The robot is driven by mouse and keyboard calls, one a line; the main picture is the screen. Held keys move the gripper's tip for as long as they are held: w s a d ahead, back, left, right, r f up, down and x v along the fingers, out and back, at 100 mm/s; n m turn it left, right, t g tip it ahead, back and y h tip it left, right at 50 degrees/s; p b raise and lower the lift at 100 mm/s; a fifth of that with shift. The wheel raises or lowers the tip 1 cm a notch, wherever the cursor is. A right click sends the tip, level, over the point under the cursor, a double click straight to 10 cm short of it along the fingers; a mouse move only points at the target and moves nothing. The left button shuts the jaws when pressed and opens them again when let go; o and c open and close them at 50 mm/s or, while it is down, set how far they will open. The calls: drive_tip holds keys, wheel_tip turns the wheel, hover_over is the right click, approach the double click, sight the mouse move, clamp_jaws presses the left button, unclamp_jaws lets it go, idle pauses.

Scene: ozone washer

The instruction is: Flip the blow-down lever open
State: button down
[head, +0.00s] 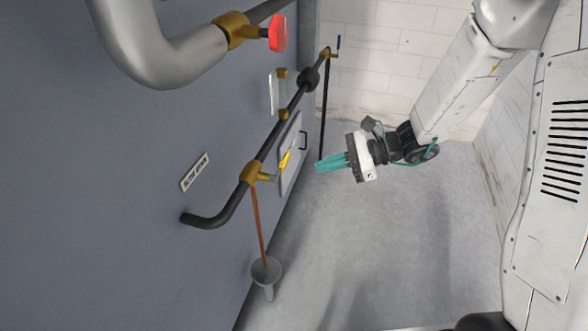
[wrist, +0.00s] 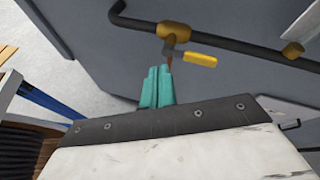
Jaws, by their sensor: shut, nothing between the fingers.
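The blow-down lever (head: 285,162) is a yellow handle on a brass valve (head: 250,173) in the dark pipe along the grey panel. A label (head: 194,172) that seems to read "blow down" is on the panel left of it. In the wrist view the yellow lever (wrist: 200,60) points right from the brass valve body (wrist: 173,31), roughly along the pipe. My gripper (head: 318,163) has teal fingers, shut and empty, to the right of the lever in the head view and apart from it. In the wrist view the fingertips (wrist: 158,70) are just below and left of the valve.
A copper tube (head: 260,228) drops from the valve into a grey funnel (head: 266,270). A red-handled valve (head: 277,33) sits higher up. A blue-handled valve (head: 338,43) is at the far end of the pipe. Grey floor (head: 400,240) is clear.

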sight(280, 167)
drive_tip(key=w+f+m+t, duration=0.1)
drive_tip(key=w+f+m, duration=0.1)
drive_tip(key=f, duration=0.3)
drive_tip(key=w+d+f+m+t, duration=0.1)
drive_tip(key=w+f+m+t, duration=0.1)
drive_tip(key=w+f+m, duration=0.1)
drive_tip(key=shift+w+d+f+m, duration=0.2)
drive_tip(key=shift+f+m, duration=0.3)
drive_tip(key=shift+f, duration=0.35)
drive_tip(key=x, duration=1)
drive_tip(key=shift+w+r, duration=0.1)
drive_tip(key=shift+r, duration=1.9)
drive_tip(key=shift+d, duration=0.1)
